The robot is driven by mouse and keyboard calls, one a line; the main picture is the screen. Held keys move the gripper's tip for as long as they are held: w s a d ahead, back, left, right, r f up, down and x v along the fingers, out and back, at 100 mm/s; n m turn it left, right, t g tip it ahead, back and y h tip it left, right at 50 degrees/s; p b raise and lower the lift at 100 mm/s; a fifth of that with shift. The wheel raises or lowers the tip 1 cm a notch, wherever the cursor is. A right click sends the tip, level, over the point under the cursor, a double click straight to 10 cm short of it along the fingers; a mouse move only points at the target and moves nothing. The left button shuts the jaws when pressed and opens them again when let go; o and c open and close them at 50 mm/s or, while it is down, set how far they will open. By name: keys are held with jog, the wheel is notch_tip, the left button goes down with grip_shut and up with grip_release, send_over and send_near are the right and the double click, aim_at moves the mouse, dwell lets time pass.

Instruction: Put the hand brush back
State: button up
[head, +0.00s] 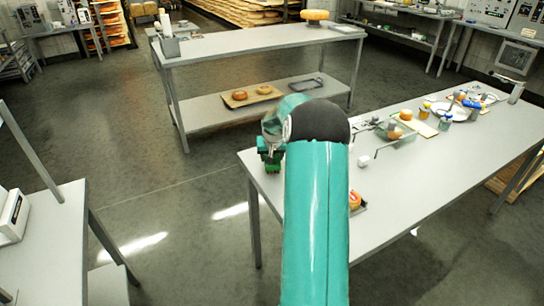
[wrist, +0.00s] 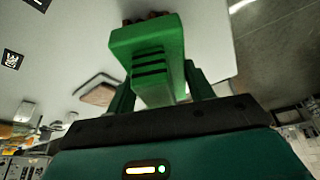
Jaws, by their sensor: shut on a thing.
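The hand brush (wrist: 150,45) looks bright green in the wrist view, with a ridged handle and reddish-brown bristles at its far end. My gripper (wrist: 158,88) is shut on it, with one dark green finger on each side of the handle. In the head view my gripper (head: 270,152) is over the left end of the long right-hand table (head: 400,195). Green parts show there below my wrist, but brush and fingers are hard to tell apart. Whether the brush touches the tabletop cannot be told.
The right-hand table holds a glass bowl (head: 397,138), a white cube (head: 364,161), a small board with an orange-topped item (head: 356,201), and several jars farther right. A back table (head: 250,42) carries a grey holder (head: 169,40) and a cheese wheel (head: 315,15).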

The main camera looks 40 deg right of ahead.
jog(key=shift+f, duration=0.1)
jog(key=o, duration=0.9)
jog(key=shift+o, duration=0.2)
